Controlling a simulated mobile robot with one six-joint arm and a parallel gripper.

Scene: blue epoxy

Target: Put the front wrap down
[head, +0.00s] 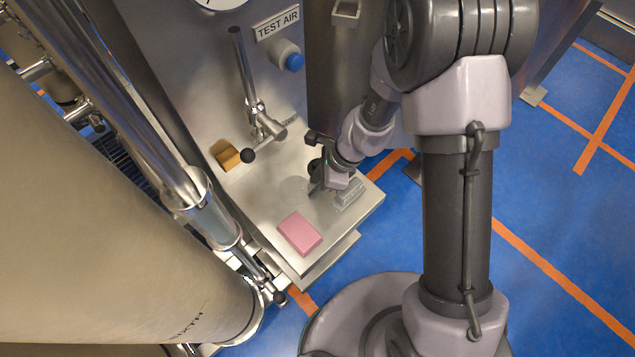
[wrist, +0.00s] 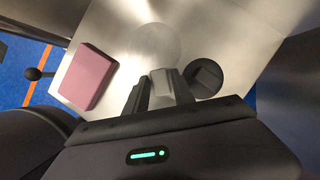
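My gripper (head: 322,190) is low over the metal shelf, near its right end. In the wrist view, its two dark fingers (wrist: 160,95) are closed on the sides of a small light-grey block (wrist: 162,82), which I take to be the wrap. The fingers hide most of it. I cannot tell whether its underside touches the shelf. In the head view, a grey ridged shape (head: 348,194) shows just right of my gripper; I cannot tell whether it is the same piece.
A pink block (head: 299,234) lies on the metal shelf (head: 270,205), also at left in the wrist view (wrist: 88,76).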

